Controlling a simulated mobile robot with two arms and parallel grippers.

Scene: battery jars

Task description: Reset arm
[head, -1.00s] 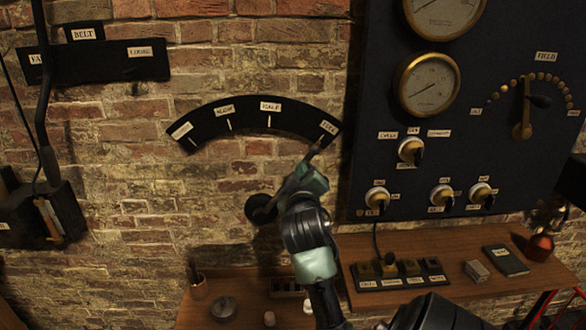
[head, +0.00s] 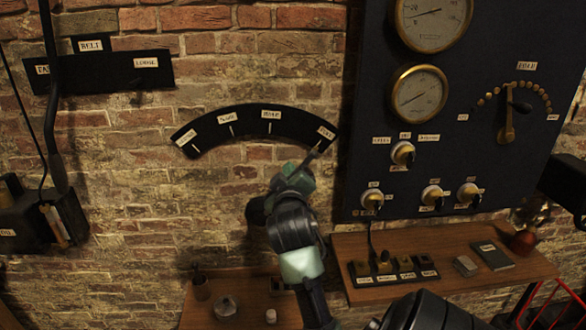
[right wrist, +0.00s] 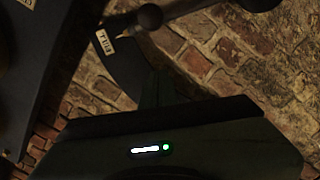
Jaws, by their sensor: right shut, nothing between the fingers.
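My right gripper (head: 308,162) is shut and empty. It is in front of the brick wall, just below the right end of the black arc plate (head: 228,130), near its last label, which seems to read FULL. A dark lever (head: 319,148) shows between the gripper and that label. Its round pivot (head: 256,211) is partly hidden behind my right arm. Whether the gripper touches the lever I cannot tell. My left gripper is not in view.
A dark panel (head: 365,150) with gauges and knobs stands right of the arm. Below it a wooden shelf (head: 450,284) holds a switch block (head: 393,275) and small boxes. A black box (head: 40,220) is on the wall at left. Bare brick lies left of the arm.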

